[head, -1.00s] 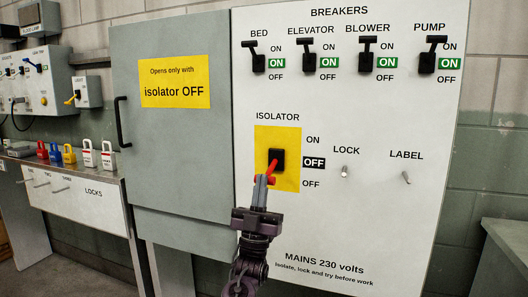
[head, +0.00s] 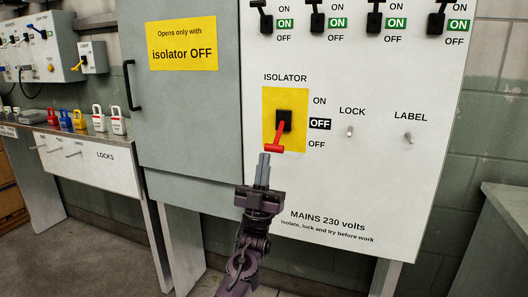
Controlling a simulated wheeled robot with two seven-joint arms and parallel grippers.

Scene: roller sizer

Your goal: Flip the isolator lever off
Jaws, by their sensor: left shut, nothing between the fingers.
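The isolator lever (head: 276,143) is red, with a crossbar at its end, and comes out of a black switch body on a yellow plate (head: 298,100). The lever points down, toward the lower OFF label, and the black indicator window (head: 320,124) beside it reads OFF. My left gripper (head: 263,157) is shut and empty, just below and left of the lever's crossbar. A small gap seems to show between the fingertips and the crossbar. My right gripper is not in view.
Black breaker levers (head: 317,22) along the panel top point up, with green ON windows. LOCK (head: 349,131) and LABEL (head: 408,137) pegs stick out right of the isolator. A closed grey cabinet door (head: 190,120) is at left. Coloured padlocks (head: 79,119) stand on a shelf further left.

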